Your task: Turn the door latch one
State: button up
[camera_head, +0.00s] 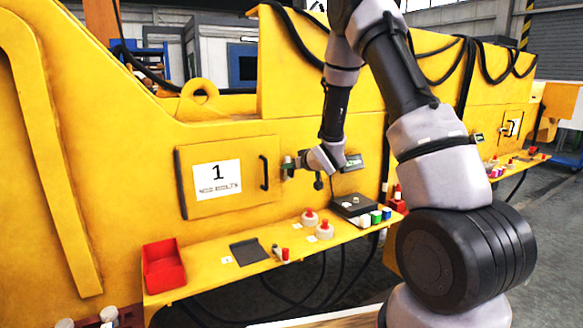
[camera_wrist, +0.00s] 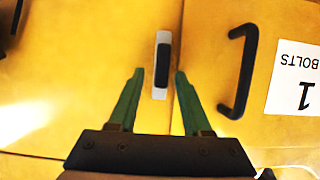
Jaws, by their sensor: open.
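The door (camera_head: 228,176) labelled 1 is a yellow panel, closed in the yellow machine's side. Its latch (camera_wrist: 161,65) shows in the wrist view as a black bar on a light plate, lying along the door's edge seam. In the head view the latch (camera_head: 287,167) is just right of the black door handle (camera_head: 264,172). My gripper (camera_wrist: 156,72) is open with green fingers. In the wrist picture the latch lies between and beyond the fingertips; I cannot tell whether they touch it. In the head view my gripper (camera_head: 298,163) is close beside the latch.
The black handle (camera_wrist: 240,70) stands out close to the right finger in the wrist view. Below the door, a yellow shelf (camera_head: 208,284) bears a red bin (camera_head: 163,266), a dark pad (camera_head: 249,251), red-topped white containers (camera_head: 324,230) and a black device (camera_head: 352,205).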

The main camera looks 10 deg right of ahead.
jog(key=shift+w+a+f, duration=0.15)
jog(key=shift+w, duration=0.15)
grip_shut()
jog(key=shift+a, duration=0.1)
jog(key=shift+s+a+f+n+t+h, duration=0.1)
jog(key=shift+a+f+n+t+h, duration=0.2)
jog(key=shift+n+t+h, duration=1.3)
jog(key=shift+s+a+f+n+t+h, duration=0.1)
jog(key=shift+a+f+n+h, duration=0.2)
jog(key=shift+n, duration=2.65)
jog(key=shift+s+a+f+n+t+h, duration=0.1)
jog(key=shift+a+f+n+t+h, duration=0.45)
jog(key=shift+n, duration=1.7)
jog(key=shift+d+r+t+h, duration=0.2)
jog(key=shift+d+t+h, duration=0.05)
jog(key=shift+d, duration=0.1)
